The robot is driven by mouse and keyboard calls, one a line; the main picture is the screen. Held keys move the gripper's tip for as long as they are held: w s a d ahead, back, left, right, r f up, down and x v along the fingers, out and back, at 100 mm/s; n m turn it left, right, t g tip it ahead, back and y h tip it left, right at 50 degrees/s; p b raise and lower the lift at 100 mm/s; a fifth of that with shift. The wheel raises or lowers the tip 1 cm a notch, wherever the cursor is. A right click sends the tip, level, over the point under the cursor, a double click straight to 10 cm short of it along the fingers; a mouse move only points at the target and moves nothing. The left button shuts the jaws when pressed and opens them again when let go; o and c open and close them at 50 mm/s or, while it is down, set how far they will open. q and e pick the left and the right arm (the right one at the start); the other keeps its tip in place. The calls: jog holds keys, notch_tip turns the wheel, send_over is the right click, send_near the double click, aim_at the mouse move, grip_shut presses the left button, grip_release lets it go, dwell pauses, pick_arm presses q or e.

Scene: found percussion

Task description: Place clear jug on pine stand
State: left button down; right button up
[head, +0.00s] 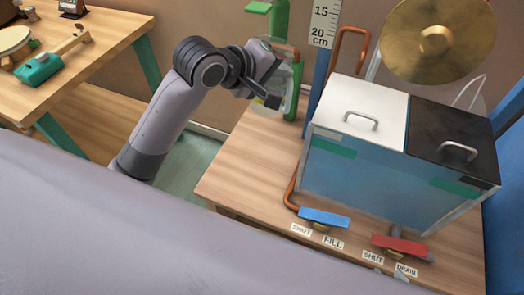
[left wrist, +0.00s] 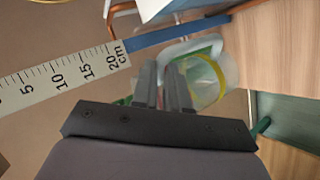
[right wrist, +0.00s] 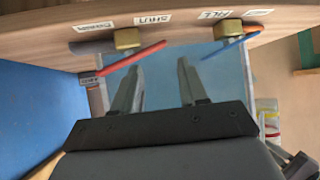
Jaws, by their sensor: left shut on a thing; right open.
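The clear jug (head: 284,96), see-through with a yellow mark, is at the far left end of the bench in the head view. My left gripper (head: 268,94) is shut on it. In the left wrist view the jug (left wrist: 212,80) shows a yellow band and green parts at and beyond the closely spaced fingers (left wrist: 166,90). Whether its base touches anything is hidden. A pine-coloured bench top (head: 240,165) lies below; I cannot make out a separate pine stand. My right gripper (right wrist: 158,85) is open and empty, near the valve levers in the right wrist view.
A tank (head: 375,180) with white and black lids stands on the bench. Blue (head: 325,217) and red (head: 400,245) levers are at its front. A ruler (head: 323,22), green post (head: 279,20) and brass disc (head: 437,38) rise behind. The bench's left front is clear.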

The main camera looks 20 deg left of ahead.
pick_arm(q)
jog(key=shift+w+d+f+m+h+b, duration=0.3)
jog(key=shift+w+f+m+h+b, duration=0.15)
jog(key=shift+w+f, duration=0.35)
jog(key=shift+w+f+g+h, duration=0.15)
jog(key=shift+f+g+h, duration=0.1)
jog(key=shift+f+g, duration=0.05)
notch_tip(320, 180, down, 19)
jog(key=b, duration=0.4)
jog(key=shift+f, duration=0.15)
jog(key=c, duration=1.1)
grip_release()
jog(key=shift+f, duration=0.1)
jog(key=shift+c, duration=0.2)
